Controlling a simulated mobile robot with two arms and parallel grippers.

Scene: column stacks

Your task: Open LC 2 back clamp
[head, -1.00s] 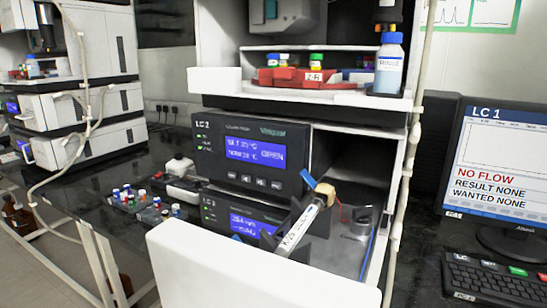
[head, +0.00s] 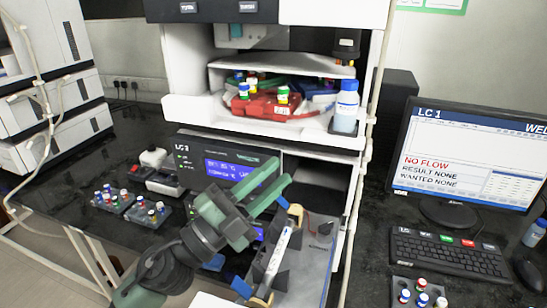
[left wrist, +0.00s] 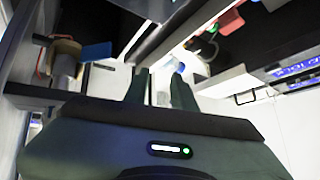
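The LC 2 column (head: 283,247), a pale tube with lettering, lies tilted in the open lower compartment. A tan end fitting (head: 295,211) is at its back end; it also shows in the left wrist view (left wrist: 66,58). The back clamp's blue lever (head: 282,202) stands up beside that fitting, and in the left wrist view (left wrist: 97,51) it is left of my fingers. Another blue lever (head: 242,287) is at the front clamp. My green left gripper (head: 284,171) is open and empty, above and left of the back lever; contact is not visible. My arm hides much of the LC 2 display. My right gripper is out of view.
The LC 1 display (head: 225,168) sits just behind my left gripper. Above is a shelf with a red vial rack (head: 262,104) and a bottle (head: 346,107). Vial racks (head: 112,200) stand at left. A monitor (head: 470,155) and keyboard (head: 450,255) are at right.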

